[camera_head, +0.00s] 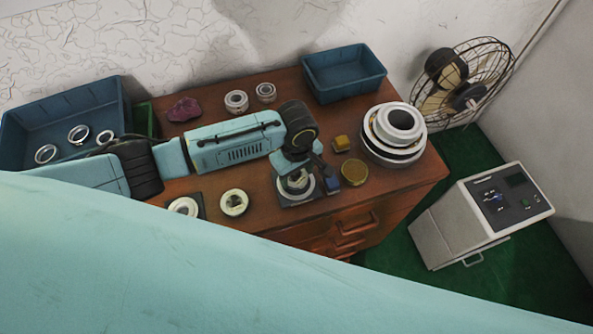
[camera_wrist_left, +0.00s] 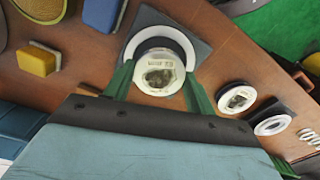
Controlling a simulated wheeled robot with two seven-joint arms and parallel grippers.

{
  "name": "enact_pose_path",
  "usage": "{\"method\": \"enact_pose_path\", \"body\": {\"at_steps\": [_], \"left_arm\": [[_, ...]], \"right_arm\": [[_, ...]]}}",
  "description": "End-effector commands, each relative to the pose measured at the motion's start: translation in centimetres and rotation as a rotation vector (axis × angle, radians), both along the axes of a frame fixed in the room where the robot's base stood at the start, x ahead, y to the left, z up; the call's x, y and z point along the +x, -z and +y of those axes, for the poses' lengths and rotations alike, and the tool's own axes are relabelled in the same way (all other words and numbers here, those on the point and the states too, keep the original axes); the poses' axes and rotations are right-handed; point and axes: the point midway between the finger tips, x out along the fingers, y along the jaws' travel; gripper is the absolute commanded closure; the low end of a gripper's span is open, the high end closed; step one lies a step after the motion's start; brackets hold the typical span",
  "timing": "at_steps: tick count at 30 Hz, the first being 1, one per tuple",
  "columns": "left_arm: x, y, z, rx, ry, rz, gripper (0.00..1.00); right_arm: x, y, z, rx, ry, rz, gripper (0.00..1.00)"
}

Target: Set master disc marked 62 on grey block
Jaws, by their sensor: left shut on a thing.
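My left gripper (camera_head: 297,181) points down over a dark grey block (camera_wrist_left: 200,42) near the front of the wooden cabinet. In the left wrist view, its green fingers (camera_wrist_left: 158,80) are shut on a pale round disc (camera_wrist_left: 160,78) with a metallic centre. A mark on this disc is too small to read. A white ring (camera_wrist_left: 150,42) shows partly behind the held disc, on the dark block; whether they touch I cannot tell. Another pale disc (camera_head: 235,202) lies on the cabinet top to the left. My right gripper is not in view.
A ring (camera_head: 184,206) sits on another dark plate at left. Blue block (camera_head: 333,184), yellow block (camera_head: 342,143), gold disc (camera_head: 354,173) and stacked rings (camera_head: 398,125) stand to the right. Blue bins (camera_head: 345,72) and two small rings (camera_head: 236,101) are behind. My teal body covers the lower left.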

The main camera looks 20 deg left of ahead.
Motion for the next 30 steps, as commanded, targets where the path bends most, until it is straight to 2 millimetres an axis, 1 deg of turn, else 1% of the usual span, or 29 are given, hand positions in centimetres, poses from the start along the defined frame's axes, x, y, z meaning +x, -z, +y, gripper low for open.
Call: {"method": "enact_pose_path", "body": {"at_steps": [19,20,24,25,30], "left_arm": [[0.0,1.9,-0.1,-0.002,-0.001,-0.001,0.8],[0.0,1.9,0.0,-0.002,-0.001,-0.001,0.41],[0.0,1.8,0.0,-0.002,0.0,-0.001,0.23],[0.0,1.8,0.0,-0.001,0.0,0.0,0.19],[0.0,1.8,0.0,-0.001,0.0,-0.001,0.19]], "right_arm": [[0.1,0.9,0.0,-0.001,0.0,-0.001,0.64],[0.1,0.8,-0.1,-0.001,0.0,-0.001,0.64],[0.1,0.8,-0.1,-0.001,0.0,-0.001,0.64],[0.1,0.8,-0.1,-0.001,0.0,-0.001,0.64],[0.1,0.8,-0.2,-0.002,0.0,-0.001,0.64]]}}
